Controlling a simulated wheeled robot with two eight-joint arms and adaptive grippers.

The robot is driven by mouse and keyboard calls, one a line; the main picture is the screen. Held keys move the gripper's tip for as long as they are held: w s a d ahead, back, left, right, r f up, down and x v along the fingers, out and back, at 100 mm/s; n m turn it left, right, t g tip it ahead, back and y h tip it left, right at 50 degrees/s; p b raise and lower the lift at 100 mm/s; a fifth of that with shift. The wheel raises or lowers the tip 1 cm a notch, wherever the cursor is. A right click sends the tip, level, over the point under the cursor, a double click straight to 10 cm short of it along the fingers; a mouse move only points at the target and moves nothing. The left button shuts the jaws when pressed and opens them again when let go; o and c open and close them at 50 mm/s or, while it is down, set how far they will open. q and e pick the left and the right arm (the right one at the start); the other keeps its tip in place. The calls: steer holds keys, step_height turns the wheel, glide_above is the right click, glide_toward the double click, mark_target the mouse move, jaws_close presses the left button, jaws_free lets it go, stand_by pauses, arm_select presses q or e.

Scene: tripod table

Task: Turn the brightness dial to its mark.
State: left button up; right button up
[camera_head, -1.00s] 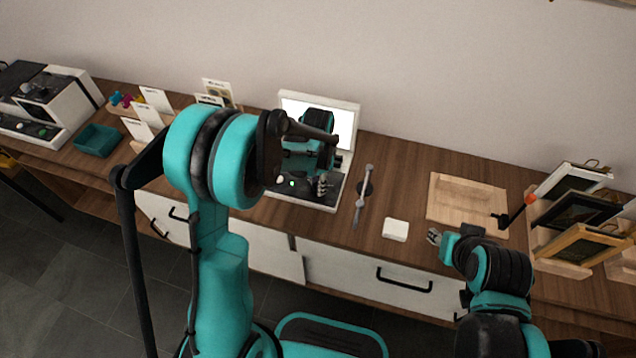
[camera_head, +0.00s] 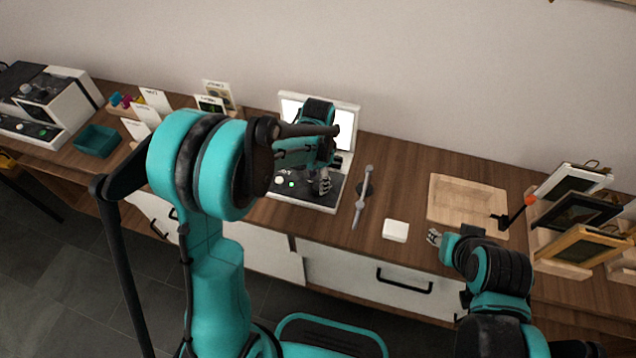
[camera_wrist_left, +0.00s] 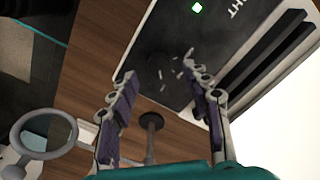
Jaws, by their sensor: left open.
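The light box has a lit white screen (camera_head: 345,122) and a dark control panel (camera_head: 300,192) with a green light (camera_head: 291,184). In the left wrist view the dark panel (camera_wrist_left: 205,35) shows a dark round dial (camera_wrist_left: 160,70) with pale marks beside it. My left gripper (camera_head: 322,186) is over the right part of the panel and hides the dial in the head view. In the left wrist view its fingers (camera_wrist_left: 160,68) are apart, one to each side of the dial; contact cannot be told. My right gripper (camera_head: 434,237) is low over the counter's front edge, its opening unclear.
A teal tray (camera_head: 97,141) and cards (camera_head: 152,104) are left.

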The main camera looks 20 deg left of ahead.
mark_target(317, 188)
arm_select(q)
step_height(317, 188, up, 9)
stand_by(0.3)
steer(key=shift+r, duration=0.1)
steer(key=s+a+r+n+t, duration=0.1)
steer(key=s+r+n+t, duration=0.1)
steer(key=s, duration=0.6)
steer(key=s+a+r+n+t, duration=0.2)
steer(key=s+n+t, duration=0.3)
steer(key=s+n, duration=0.2)
steer(key=shift+s+r, duration=0.2)
steer(key=shift+s, duration=0.95)
stand_by(0.6)
